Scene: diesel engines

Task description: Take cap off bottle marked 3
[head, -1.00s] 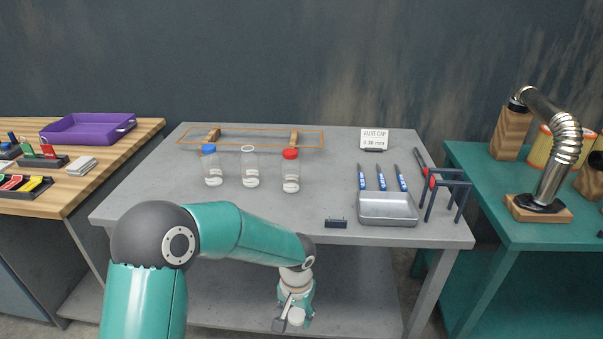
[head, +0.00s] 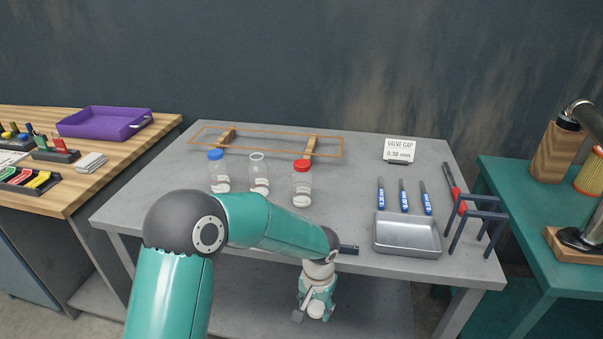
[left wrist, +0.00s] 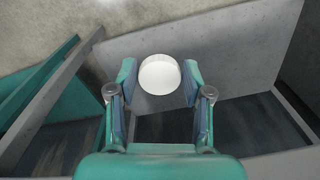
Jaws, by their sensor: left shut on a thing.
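Three clear bottles stand upright in a row on the grey table: a blue-capped bottle (head: 219,174), a middle bottle (head: 259,176) with an uncapped mouth, and a red-capped bottle (head: 302,186). Their number marks are too small to read. My left gripper (head: 315,307) hangs low in front of the table's front edge, well apart from the bottles. In the left wrist view its fingers (left wrist: 160,82) are shut on a round white cap (left wrist: 159,72). My right gripper is not in view.
The grey table (head: 345,205) also bears a metal tray (head: 407,238), several blue-handled tools (head: 403,196), a small rack (head: 479,222), a "VALVE CAP 0.30 mm" sign (head: 400,149) and an orange frame (head: 268,139) on wooden blocks. A purple tray (head: 104,123) lies on the left bench.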

